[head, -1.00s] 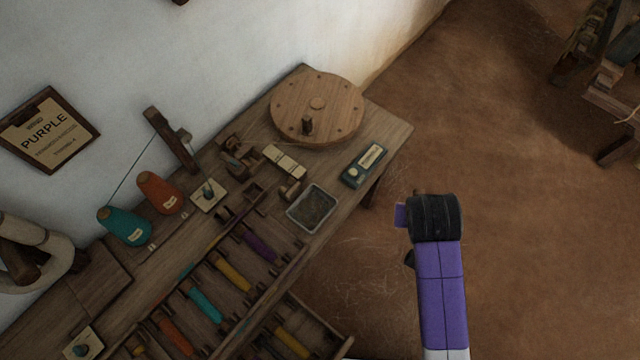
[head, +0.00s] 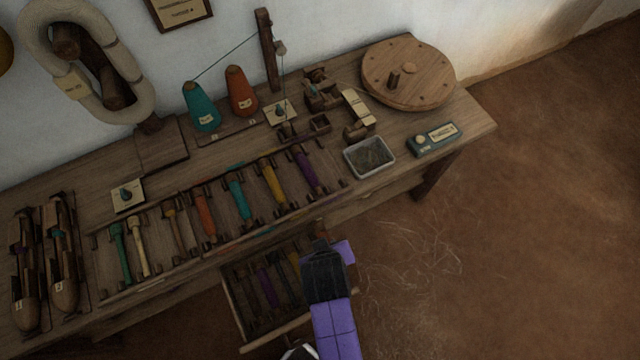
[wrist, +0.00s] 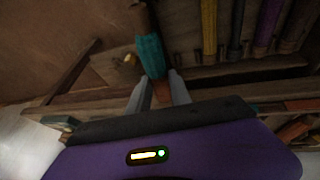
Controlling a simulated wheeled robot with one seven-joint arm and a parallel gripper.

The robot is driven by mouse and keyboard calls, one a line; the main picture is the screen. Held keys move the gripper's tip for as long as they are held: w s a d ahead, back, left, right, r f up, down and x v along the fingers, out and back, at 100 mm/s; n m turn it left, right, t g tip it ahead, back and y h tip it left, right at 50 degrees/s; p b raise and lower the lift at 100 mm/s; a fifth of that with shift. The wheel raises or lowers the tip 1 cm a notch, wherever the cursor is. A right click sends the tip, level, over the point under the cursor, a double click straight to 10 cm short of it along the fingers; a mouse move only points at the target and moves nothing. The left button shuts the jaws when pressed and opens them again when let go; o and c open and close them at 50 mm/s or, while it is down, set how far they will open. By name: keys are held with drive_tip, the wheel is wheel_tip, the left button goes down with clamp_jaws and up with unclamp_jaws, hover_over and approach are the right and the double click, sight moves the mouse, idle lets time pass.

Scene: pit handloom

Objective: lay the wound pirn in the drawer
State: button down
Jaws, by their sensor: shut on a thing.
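My gripper (wrist: 160,92) is shut on a teal wound pirn (wrist: 150,55), seen between its two fingers in the wrist view. The pirn points away from the fingers, up in that picture. The open drawer (head: 270,336) juts from the bench front in the head view, with several pirns, purple, dark and yellow, lying in its slots. My dark wrist (head: 325,275) is over the drawer's right side and hides part of it. The fingers and the held pirn are hidden in the head view. Drawer pirns also show at upper right in the wrist view.
The bench top (head: 460,115) holds a row of coloured pirns, including another teal one (head: 238,198), a metal tray (head: 370,157), a round wooden disc (head: 408,72) and two thread cones. Two shuttles (head: 62,255) lie at left. The floor at right is clear.

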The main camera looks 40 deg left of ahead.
drive_tip(key=shift+n, duration=0.7)
drive_tip(key=s+f+b, duration=0.1)
drive_tip(key=f+b, duration=0.1)
drive_tip(key=s+a+f+b, duration=0.1)
drive_tip(key=f+b, duration=0.1)
drive_tip(key=f, duration=0.1)
drive_tip(key=s+a+f+b, duration=0.1)
drive_tip(key=f+b, duration=0.1)
drive_tip(key=shift+a+f, duration=0.2)
drive_tip(key=shift+a, duration=0.05)
drive_tip(key=shift+w+f+b, duration=0.1)
drive_tip(key=shift+f+b, duration=0.9)
drive_tip(key=shift+f, duration=0.65)
drive_tip(key=c, duration=0.8)
unclamp_jaws()
